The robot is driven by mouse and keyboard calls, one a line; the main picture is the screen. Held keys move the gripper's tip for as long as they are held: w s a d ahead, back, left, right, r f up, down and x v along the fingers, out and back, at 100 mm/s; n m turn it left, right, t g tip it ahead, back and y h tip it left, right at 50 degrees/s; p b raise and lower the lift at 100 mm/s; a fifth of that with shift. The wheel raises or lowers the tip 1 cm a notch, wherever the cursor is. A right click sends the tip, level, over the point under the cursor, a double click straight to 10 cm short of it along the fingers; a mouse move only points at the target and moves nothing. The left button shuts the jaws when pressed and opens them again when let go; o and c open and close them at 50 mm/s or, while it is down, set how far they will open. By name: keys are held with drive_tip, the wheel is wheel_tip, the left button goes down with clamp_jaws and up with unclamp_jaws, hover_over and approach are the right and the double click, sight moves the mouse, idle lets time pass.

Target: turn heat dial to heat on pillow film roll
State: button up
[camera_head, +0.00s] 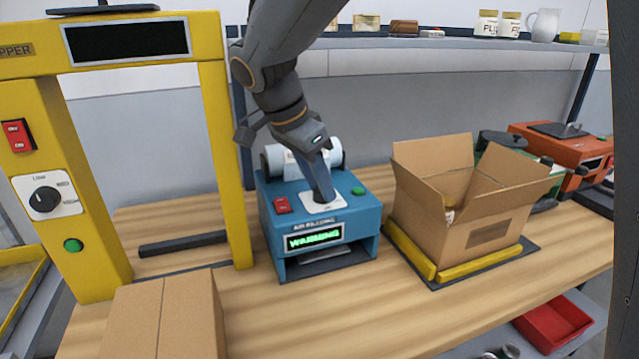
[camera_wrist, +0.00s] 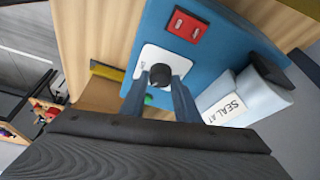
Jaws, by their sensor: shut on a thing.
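The blue air pillow machine (camera_head: 325,220) stands on the wooden bench, its green display (camera_head: 314,237) reading "WARMING". Its white film roll (camera_head: 305,158) sits at the back and also shows in the wrist view (camera_wrist: 245,97) with a label. The black heat dial (camera_wrist: 160,76) is on a white plate (camera_wrist: 150,62) on the top face; in the head view my gripper hides it. My gripper (camera_wrist: 163,84) reaches down from above, its two fingers shut on the dial, one on each side. A red rocker switch (camera_head: 282,205) and a green button (camera_head: 358,190) flank the plate.
A yellow strapping frame (camera_head: 215,150) stands to the left, with a closed carton (camera_head: 165,315) in front. An open carton (camera_head: 480,225) stands right of the machine. A shelf (camera_head: 440,42) with jars runs behind. The bench front (camera_head: 330,320) is clear.

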idle(0.3)
drive_tip(key=o, duration=1)
drive_tip(key=shift+o, duration=0.2)
drive_tip(key=b+v, duration=0.1)
drive_tip(key=v, duration=0.6)
drive_tip(key=shift+a+r, duration=0.15)
drive_tip(key=shift+r, duration=0.2)
drive_tip(key=shift+s, duration=0.25)
